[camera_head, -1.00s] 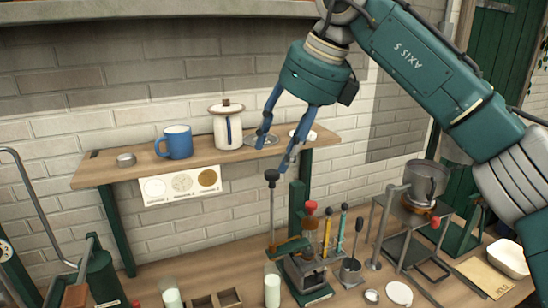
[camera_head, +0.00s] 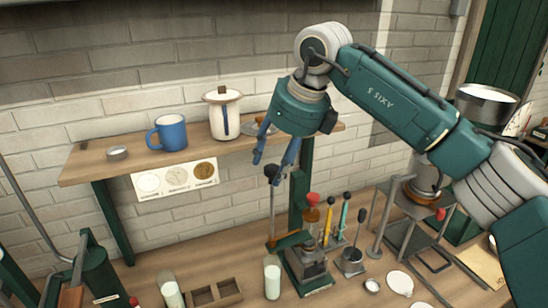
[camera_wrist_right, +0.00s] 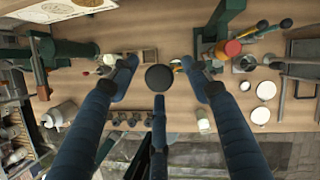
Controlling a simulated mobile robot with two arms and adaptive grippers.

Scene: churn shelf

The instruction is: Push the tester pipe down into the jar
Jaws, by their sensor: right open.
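A thin upright rod with a round black knob (camera_head: 272,171), which I take to be the tester pipe, stands beside a green post on the bench. The knob also shows from above in the right wrist view (camera_wrist_right: 159,77). The rod's lower end reaches a small stand (camera_head: 305,272) holding a clear vessel (camera_head: 313,268), perhaps the jar; I cannot tell whether the rod enters it. My right gripper (camera_head: 271,161) is open, pointing down just over the knob, its fingers spread around it in the wrist view (camera_wrist_right: 158,66) without visible contact. My left gripper is not in view.
A wooden shelf (camera_head: 85,168) above bears a blue mug (camera_head: 167,132) and a white lidded pot (camera_head: 222,115). Coloured-handled tools stand right of the rod. A milk-filled glass (camera_head: 272,280) and a wooden divided box (camera_head: 215,293) stand in front.

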